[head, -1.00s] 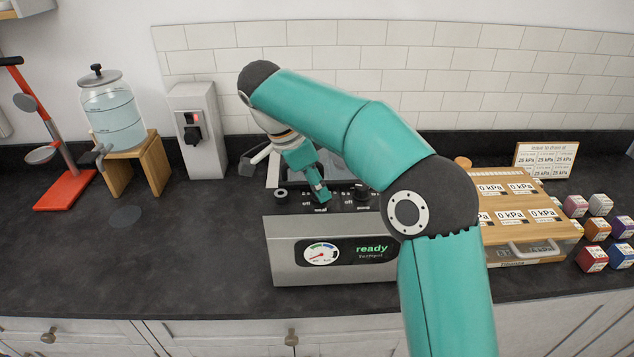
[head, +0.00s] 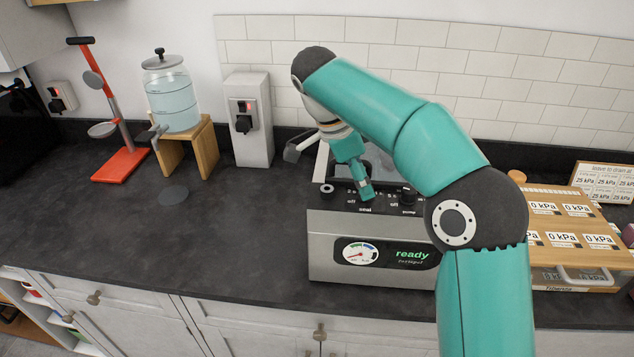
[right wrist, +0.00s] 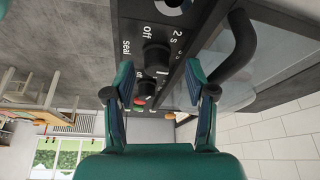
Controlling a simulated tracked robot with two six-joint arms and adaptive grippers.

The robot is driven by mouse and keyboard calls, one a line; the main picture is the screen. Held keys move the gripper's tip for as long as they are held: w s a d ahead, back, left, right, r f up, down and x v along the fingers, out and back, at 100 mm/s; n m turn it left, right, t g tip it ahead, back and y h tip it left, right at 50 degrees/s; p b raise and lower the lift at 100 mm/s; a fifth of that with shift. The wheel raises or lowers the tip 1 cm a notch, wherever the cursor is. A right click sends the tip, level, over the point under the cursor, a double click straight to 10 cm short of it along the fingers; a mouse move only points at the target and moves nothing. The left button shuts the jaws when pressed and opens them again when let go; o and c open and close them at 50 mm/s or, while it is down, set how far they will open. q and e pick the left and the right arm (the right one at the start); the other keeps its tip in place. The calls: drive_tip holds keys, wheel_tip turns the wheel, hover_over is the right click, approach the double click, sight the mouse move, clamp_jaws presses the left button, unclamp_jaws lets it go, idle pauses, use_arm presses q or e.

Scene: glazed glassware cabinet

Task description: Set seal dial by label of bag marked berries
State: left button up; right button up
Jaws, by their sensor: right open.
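The vacuum sealer (head: 325,250) is a grey box with a black top panel, a gauge and a screen reading "ready". My right gripper (head: 367,192) points down at this panel, over the "seal" label. In the right wrist view, the open fingers (right wrist: 160,80) are on either side of the black seal dial (right wrist: 157,57), with apparent gaps; I cannot tell whether they touch it. The labels "seal", "off" and "2 s" show near the dial. In the head view the gripper hides the seal dial. No bag marked berries is readable. My left gripper is not in view.
A second dial (head: 408,197) stands right of the gripper. A wooden board with "0 kPa" displays (head: 575,240) is at right, a sign (head: 603,181) behind it. A water dispenser (head: 172,100), a red stand (head: 120,165) and a switch box (head: 248,140) stand left. The left counter front is clear.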

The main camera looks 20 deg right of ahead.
drive_tip(key=w+a, duration=0.1)
drive_tip(key=a, duration=0.2)
drive_tip(key=w+a, duration=0.1)
drive_tip(key=a, duration=0.3)
drive_tip(key=w+a, duration=0.1)
drive_tip(key=a, duration=0.3)
drive_tip(key=shift+w+a, duration=0.1)
drive_tip(key=shift+a, duration=0.1)
